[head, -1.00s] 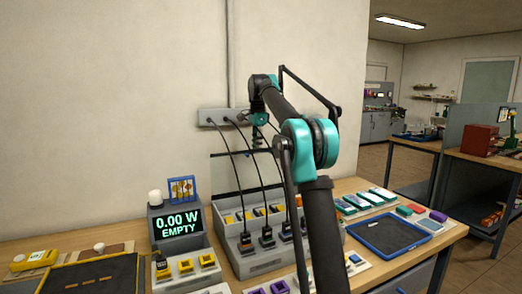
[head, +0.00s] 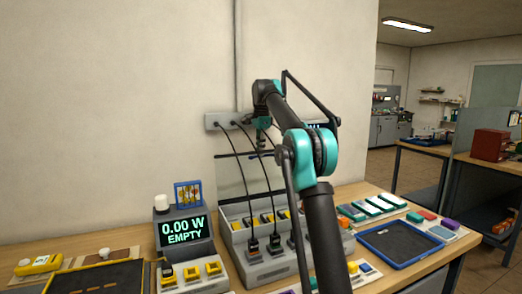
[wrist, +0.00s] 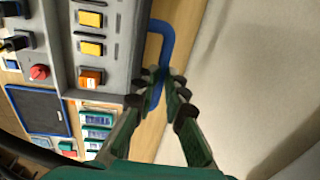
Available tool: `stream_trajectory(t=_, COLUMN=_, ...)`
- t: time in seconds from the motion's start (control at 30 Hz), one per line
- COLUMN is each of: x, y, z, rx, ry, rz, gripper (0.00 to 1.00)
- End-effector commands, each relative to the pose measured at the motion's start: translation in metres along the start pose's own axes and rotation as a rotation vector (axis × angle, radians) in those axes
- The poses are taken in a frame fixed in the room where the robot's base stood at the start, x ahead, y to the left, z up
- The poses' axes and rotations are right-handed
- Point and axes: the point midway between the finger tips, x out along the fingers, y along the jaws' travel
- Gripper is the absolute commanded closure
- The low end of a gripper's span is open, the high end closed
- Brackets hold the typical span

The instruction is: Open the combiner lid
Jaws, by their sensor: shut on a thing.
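The combiner is a grey box (head: 266,268) on the bench, with a row of yellow modules and black plugs; it also shows in the wrist view (wrist: 116,50). Its lid looks like a clear panel with dark edges (head: 229,156), standing raised behind the box near the wall. A blue curved handle (wrist: 166,30) passes between my fingertips in the wrist view. My gripper (wrist: 166,84) is shut on this handle. In the head view my gripper (head: 262,148) is small and dark at the lid's top edge, and my arm hides the box's right part.
Black cables run from a wall socket strip (head: 213,121) down to the box. A display (head: 184,231) reading 0.00 W EMPTY stands left of it. A blue-rimmed tray (head: 357,240) and several coloured blocks lie to the right. The wall is close behind.

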Motion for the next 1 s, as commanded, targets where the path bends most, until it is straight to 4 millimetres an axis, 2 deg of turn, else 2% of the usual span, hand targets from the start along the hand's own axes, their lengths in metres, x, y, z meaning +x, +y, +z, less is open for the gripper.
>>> stream_trajectory(t=0.03, x=0.016, y=-0.004, z=0.006, rx=-0.011, ry=-0.012, rz=0.017, gripper=0.85)
stream_trajectory(t=0.17, x=0.016, y=-0.004, z=0.006, rx=-0.011, ry=-0.012, rz=0.016, gripper=0.69)
stream_trajectory(t=0.2, x=0.016, y=-0.004, z=0.006, rx=-0.011, ry=-0.012, rz=0.016, gripper=0.68)
stream_trajectory(t=0.83, x=0.012, y=-0.002, z=0.001, rx=-0.002, ry=-0.005, rz=0.012, gripper=0.68)
stream_trajectory(t=1.0, x=0.001, y=-0.003, z=0.001, rx=-0.002, ry=-0.005, rz=0.012, gripper=0.68)
